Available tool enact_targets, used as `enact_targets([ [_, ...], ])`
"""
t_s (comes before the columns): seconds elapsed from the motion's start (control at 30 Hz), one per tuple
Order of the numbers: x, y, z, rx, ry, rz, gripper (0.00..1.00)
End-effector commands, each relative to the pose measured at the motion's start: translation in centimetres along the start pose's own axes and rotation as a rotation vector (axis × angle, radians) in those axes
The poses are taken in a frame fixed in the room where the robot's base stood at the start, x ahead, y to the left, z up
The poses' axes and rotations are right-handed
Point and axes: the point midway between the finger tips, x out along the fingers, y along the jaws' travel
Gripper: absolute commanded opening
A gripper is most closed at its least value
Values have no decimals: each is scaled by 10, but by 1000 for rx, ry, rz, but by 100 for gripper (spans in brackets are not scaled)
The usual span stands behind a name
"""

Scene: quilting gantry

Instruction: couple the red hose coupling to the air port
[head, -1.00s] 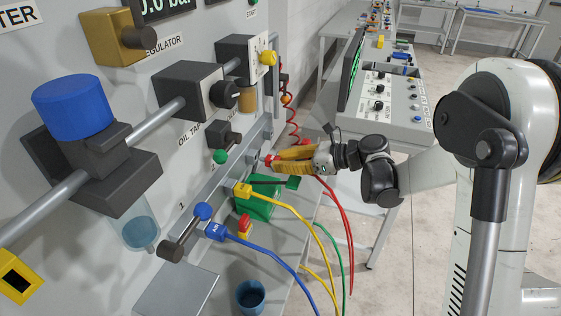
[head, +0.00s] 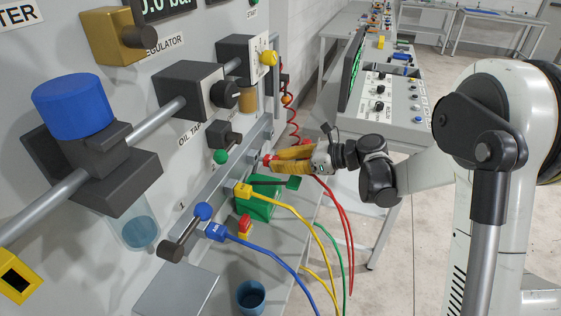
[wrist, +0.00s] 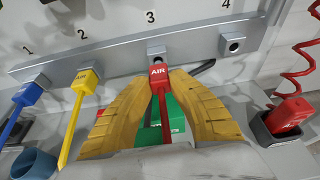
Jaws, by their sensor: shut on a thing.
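The red hose coupling (wrist: 158,71), marked AIR, is between the yellow fingers of my gripper (wrist: 160,80), which are shut on it. Its red hose trails back between the fingers. In the wrist view the coupling is directly in front of the grey port under number 3 (wrist: 157,51), its front end at the port; I cannot tell whether it is seated. In the head view my gripper (head: 274,161) reaches the rail from the right, and the red tip (head: 267,160) shows at the fingertips, close to the rail. The port itself is mostly hidden there.
A blue plug (wrist: 28,95) is at position 1 and a yellow plug (wrist: 86,79) at 2. Port 4 (wrist: 233,44) is empty. A green box (head: 257,205) and a red button (head: 244,224) are below the rail. A coiled red hose (wrist: 298,62) hangs at right.

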Motion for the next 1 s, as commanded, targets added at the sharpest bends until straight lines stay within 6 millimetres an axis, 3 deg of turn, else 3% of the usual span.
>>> enact_targets([
  [0.87,21,0,8,-1,0,1,0],
  [0.9,21,0,8,-1,0,0,35],
  [0.93,21,0,8,-1,0,0,44],
  [1.0,20,0,8,0,0,0,45],
])
